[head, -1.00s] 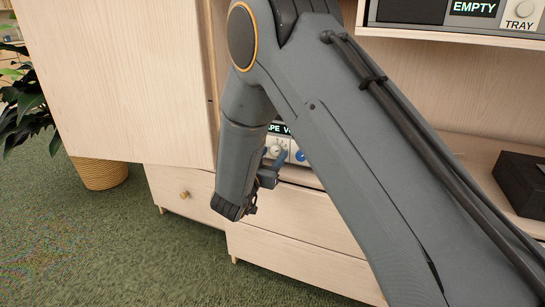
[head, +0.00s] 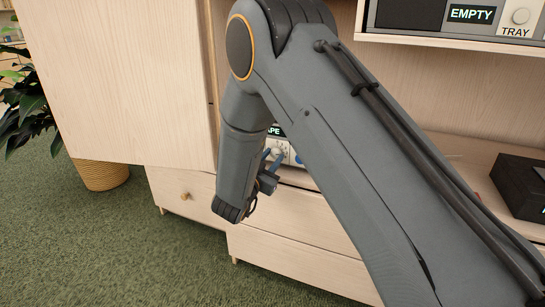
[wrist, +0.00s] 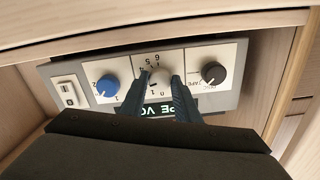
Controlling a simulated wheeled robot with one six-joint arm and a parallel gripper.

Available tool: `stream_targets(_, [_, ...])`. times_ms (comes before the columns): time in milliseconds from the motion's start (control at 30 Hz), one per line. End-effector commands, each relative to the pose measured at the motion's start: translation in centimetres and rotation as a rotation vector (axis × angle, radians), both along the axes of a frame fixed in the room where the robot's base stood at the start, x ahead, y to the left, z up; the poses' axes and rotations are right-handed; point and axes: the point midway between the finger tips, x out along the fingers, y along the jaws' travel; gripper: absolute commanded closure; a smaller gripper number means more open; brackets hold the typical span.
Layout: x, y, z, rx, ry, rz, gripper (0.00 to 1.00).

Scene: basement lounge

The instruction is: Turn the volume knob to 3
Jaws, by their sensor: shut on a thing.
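The volume knob (wrist: 157,80) is a pale round knob in the middle of a grey and white control panel (wrist: 224,93), with a number scale around it. My gripper (wrist: 161,79) has its two dark blue fingers on either side of this knob, shut on it. The fingers hide part of the knob and scale, and I cannot read its setting for sure. A display below it in the wrist view shows part of "TAPE VO". In the head view my gripper (head: 273,160) is at the panel front, and my arm hides most of the panel.
A blue knob (wrist: 107,86) and a black knob (wrist: 213,73) flank the volume knob closely. A white switch (wrist: 69,92) is at the panel's left end. The panel stands in a wooden cabinet niche above drawers (head: 300,224). A dark box (head: 519,184) lies to the right.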

Motion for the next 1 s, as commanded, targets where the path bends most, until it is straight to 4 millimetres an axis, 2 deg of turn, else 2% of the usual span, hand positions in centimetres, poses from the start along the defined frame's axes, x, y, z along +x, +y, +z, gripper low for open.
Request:
stream_targets(400, [-0.01,0.01,-0.01,0.201,-0.072,0.000,0.93])
stream_targets(967, [0.00,0.01,-0.04,0.236,-0.085,-0.001,0.93])
stream_targets(1000, [0.00,0.00,-0.04,0.236,-0.085,-0.001,0.66])
